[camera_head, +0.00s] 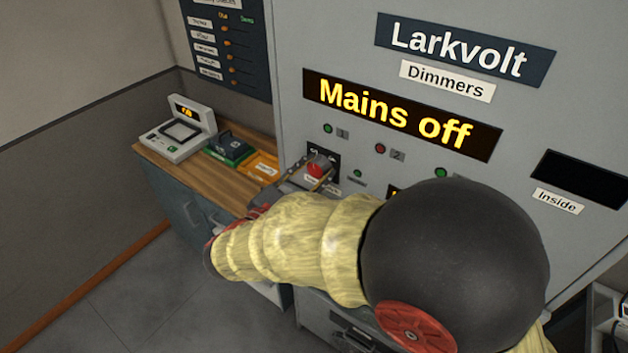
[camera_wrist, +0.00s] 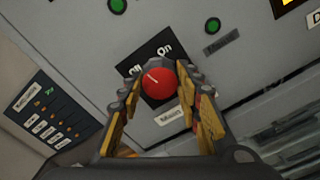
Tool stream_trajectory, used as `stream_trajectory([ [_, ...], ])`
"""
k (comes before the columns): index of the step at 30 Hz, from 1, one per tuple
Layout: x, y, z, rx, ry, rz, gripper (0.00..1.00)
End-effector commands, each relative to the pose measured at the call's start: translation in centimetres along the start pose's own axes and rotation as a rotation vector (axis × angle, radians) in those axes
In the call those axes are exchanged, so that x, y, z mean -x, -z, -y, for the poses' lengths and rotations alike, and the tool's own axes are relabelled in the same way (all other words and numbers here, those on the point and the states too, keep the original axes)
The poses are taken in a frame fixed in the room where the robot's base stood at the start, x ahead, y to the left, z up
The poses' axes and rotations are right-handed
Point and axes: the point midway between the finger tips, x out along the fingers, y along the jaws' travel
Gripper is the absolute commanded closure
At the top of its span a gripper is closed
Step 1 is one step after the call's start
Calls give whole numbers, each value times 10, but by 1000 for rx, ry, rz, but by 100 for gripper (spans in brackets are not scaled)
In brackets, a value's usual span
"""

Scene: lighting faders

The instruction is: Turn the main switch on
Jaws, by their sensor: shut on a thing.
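The main switch is a red round knob (camera_wrist: 158,82) on a black plate (camera_wrist: 138,62) marked "Off" and "On". Its white pointer line is tilted toward the upper left, on the "Off" side. My gripper (camera_wrist: 157,90) has its two fingers on either side of the knob and is shut on it. In the head view the red knob (camera_head: 317,167) shows on the grey cabinet, with my gripper (camera_head: 306,178) at it and my arm partly covering the panel below. The display (camera_head: 400,113) reads "Mains off".
The grey Larkvolt cabinet (camera_head: 332,54) fills the right. A wooden counter (camera_head: 185,180) at the left holds a grey device (camera_head: 178,135), a green tray and an orange tray (camera_head: 262,166). A dark label board (camera_head: 229,45) hangs on the wall. Floor at lower left is clear.

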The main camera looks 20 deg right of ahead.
Motion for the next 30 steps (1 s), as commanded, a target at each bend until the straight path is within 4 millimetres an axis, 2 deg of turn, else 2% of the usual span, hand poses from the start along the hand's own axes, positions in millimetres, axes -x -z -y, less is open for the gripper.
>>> stream_trajectory([
  [18, 0, 5, 3, -588, -1, 0, 91],
  [30, 0, 4, 3, -886, 0, 0, 91],
])
